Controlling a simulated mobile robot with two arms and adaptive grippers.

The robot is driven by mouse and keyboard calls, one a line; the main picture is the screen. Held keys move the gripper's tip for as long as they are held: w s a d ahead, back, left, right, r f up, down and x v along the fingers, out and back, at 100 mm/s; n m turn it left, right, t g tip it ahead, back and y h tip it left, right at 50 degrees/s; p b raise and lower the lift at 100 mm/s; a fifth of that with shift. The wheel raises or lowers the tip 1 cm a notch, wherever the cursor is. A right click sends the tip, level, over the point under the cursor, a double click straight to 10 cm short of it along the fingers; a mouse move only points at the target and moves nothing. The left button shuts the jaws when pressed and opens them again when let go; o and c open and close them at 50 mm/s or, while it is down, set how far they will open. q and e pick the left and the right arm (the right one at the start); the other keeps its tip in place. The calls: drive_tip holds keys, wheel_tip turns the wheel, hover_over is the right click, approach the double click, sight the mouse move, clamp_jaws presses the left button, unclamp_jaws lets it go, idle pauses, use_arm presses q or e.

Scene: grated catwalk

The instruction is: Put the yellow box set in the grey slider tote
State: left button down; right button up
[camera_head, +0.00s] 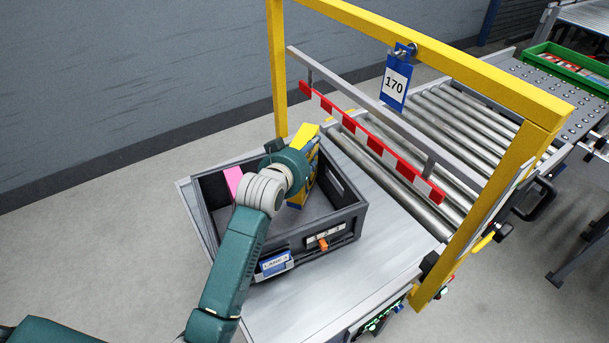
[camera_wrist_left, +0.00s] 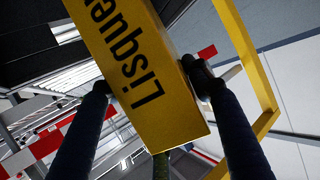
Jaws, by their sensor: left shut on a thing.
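The yellow box set (camera_head: 307,166) is in my left gripper, over the right part of the grey slider tote (camera_head: 318,225). In the left wrist view the yellow box (camera_wrist_left: 150,75) with black lettering sits between the two dark fingers of my left gripper (camera_wrist_left: 150,85), which is shut on it. In the head view my left wrist and hand (camera_head: 290,168) cover part of the box and the fingertips. I cannot tell whether the box touches the tote floor. The tote has an orange slider (camera_head: 323,244) on its front wall. My right gripper is not in view.
A pink item (camera_head: 234,180) stands at the tote's left side. The tote rests on a grey metal surface (camera_head: 385,262) before a roller conveyor. A yellow frame (camera_head: 490,215) with a red-and-white bar (camera_head: 375,144) and a "170" tag (camera_head: 395,85) rises just behind. A green crate (camera_head: 570,68) stands far right.

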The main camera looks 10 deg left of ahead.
use_arm(q)
wheel_tip(320, 180, down, 8)
drive_tip(key=shift+w+f, duration=0.15)
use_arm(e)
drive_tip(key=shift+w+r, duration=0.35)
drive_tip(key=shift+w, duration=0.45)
use_arm(q)
drive_tip(key=c, duration=0.8)
unclamp_jaws()
drive_tip(key=shift+f, duration=0.15)
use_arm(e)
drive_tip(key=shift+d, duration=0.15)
